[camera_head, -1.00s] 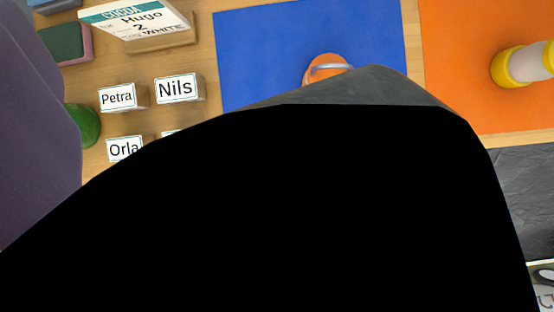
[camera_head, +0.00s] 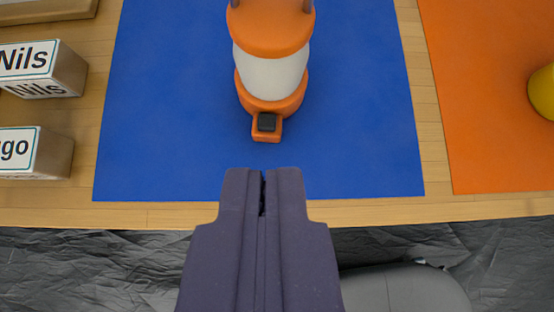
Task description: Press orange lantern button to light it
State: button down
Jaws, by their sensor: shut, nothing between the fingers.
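The orange lantern (camera_head: 271,88) stands upright on a blue mat (camera_head: 160,130), with a pale, unlit-looking globe between its orange cap and base. Its dark square button (camera_head: 267,122) sits on a small orange block at the front of the base, facing my gripper. My gripper (camera_head: 263,172) is shut and empty. Its tips are in front of the button, over the near part of the blue mat, apart from the lantern in the picture. The top of the lantern is cut off by the frame's upper edge.
Name blocks reading "Nils" (camera_head: 42,70) and "...go" (camera_head: 36,152) stand to the left. An orange mat (camera_head: 480,110) with a yellow object (camera_head: 543,92) lies to the right. The wooden table's front edge (camera_head: 400,210) runs below the mats. Dark crumpled cloth lies beyond it.

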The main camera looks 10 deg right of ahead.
jog(key=b, duration=0.4)
send_near(267, 112)
jog(key=w, duration=0.3)
jog(key=f+b, duration=0.1)
jog(key=w+f, duration=0.1)
jog(key=f, duration=0.1)
jog(key=shift+d+f+b, duration=0.1)
jog(key=shift+d+b, duration=0.1)
jog(key=shift+b, duration=0.15)
jog(key=shift+w+f, duration=0.1)
jog(key=shift+f, duration=0.35)
